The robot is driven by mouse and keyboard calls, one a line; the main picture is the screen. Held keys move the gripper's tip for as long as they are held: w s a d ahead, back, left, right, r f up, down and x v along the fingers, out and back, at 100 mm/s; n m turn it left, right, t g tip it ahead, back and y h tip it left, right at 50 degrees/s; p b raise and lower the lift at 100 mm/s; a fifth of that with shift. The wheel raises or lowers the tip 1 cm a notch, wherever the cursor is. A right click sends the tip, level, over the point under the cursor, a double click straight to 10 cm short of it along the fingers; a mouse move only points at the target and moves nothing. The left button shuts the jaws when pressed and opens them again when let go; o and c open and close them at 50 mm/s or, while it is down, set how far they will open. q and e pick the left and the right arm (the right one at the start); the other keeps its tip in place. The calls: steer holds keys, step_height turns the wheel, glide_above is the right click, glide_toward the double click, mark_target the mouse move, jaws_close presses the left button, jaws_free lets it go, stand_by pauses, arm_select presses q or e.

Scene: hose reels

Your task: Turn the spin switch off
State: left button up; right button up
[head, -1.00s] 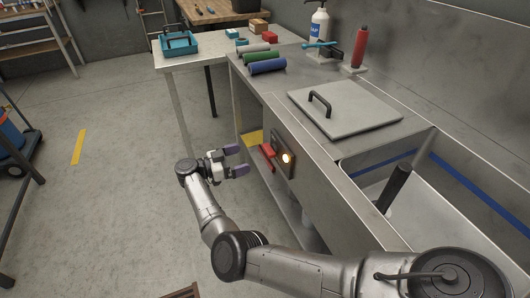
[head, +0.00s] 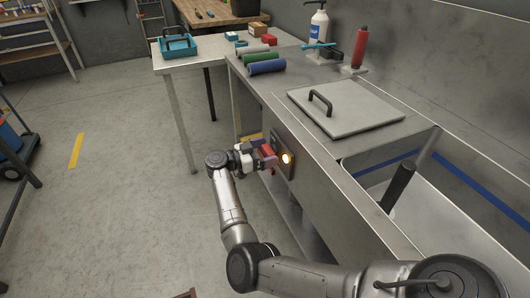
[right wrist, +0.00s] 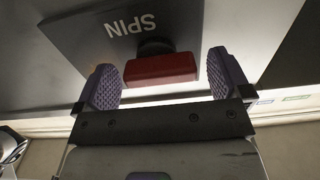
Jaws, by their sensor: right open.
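The spin switch has a red bar-shaped handle (right wrist: 160,70) on a dark round stem, in front of a dark panel (right wrist: 85,35) marked SPIN, which reads upside down in the right wrist view. In the head view the panel (head: 279,143) is on the front of the steel counter, and a lamp (head: 286,159) on it glows orange. My right gripper (head: 270,157) is open at the panel, its purple fingers on either side of the red handle with gaps visible in the right wrist view (right wrist: 163,76). My left gripper is out of view.
Above the panel, the steel counter (head: 262,90) carries several coloured rolls and a grey lid with a handle (head: 345,108). A sink basin (head: 430,205) is at the right. The concrete floor (head: 130,190) at the left is open.

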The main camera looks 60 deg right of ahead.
steer(key=c, duration=0.9)
